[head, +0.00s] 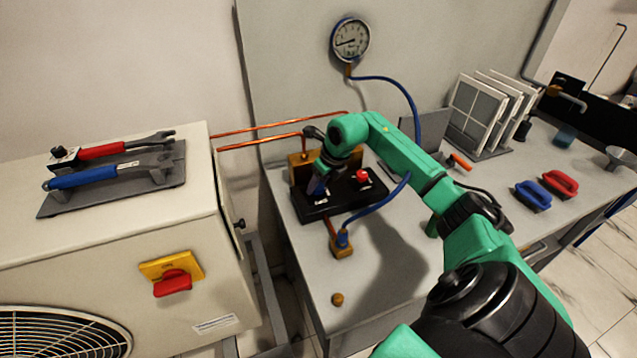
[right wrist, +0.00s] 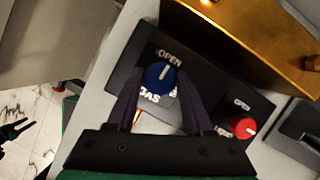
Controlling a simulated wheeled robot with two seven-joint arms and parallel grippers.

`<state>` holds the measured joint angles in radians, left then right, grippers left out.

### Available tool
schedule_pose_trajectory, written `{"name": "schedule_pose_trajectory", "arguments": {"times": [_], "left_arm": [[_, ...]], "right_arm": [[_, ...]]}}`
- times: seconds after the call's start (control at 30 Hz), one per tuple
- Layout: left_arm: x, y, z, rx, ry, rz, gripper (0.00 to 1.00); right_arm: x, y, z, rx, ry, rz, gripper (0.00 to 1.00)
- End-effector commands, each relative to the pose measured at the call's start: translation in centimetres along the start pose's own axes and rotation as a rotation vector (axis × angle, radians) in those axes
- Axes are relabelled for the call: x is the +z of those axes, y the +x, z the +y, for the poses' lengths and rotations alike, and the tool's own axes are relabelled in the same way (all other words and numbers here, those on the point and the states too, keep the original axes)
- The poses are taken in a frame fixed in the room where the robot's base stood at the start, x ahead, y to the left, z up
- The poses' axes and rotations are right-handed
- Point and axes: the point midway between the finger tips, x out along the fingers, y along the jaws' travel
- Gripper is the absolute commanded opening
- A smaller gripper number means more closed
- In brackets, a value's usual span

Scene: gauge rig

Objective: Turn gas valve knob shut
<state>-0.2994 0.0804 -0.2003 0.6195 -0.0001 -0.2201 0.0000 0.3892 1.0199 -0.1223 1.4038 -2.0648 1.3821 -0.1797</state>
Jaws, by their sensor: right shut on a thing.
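The blue gas valve knob (right wrist: 160,76) sits on a black panel (head: 342,199), with a label ending in "AS" below it and "OPEN" above it in the right wrist view. Its white mark points up toward the "OPEN" side. My right gripper (right wrist: 157,82) is shut on the blue knob, one finger on each side. In the head view this gripper (head: 318,184) is over the left part of the panel and mostly covers the knob. My left gripper is not in view.
A red knob (right wrist: 243,127) stands close by on the same panel. A brass block (head: 298,169) is behind it, with copper pipes. A blue hose (head: 388,194) runs from a brass fitting (head: 342,246) up to the gauge (head: 350,40). The bench front is mostly clear.

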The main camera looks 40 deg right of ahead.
Motion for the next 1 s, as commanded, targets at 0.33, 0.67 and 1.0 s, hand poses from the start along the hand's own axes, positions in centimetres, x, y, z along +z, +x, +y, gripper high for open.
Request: {"name": "schedule_pose_trajectory", "arguments": {"times": [0.33,0.67,1.0], "left_arm": [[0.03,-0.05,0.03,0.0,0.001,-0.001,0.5],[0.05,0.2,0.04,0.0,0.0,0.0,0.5],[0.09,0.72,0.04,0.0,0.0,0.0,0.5]], "right_arm": [[0.09,-0.13,0.02,-0.082,0.187,-0.002,0.0],[0.25,-0.08,0.23,-0.197,0.47,-0.006,0.0],[0.38,-0.02,0.36,-0.32,0.772,-0.006,0.0]]}}
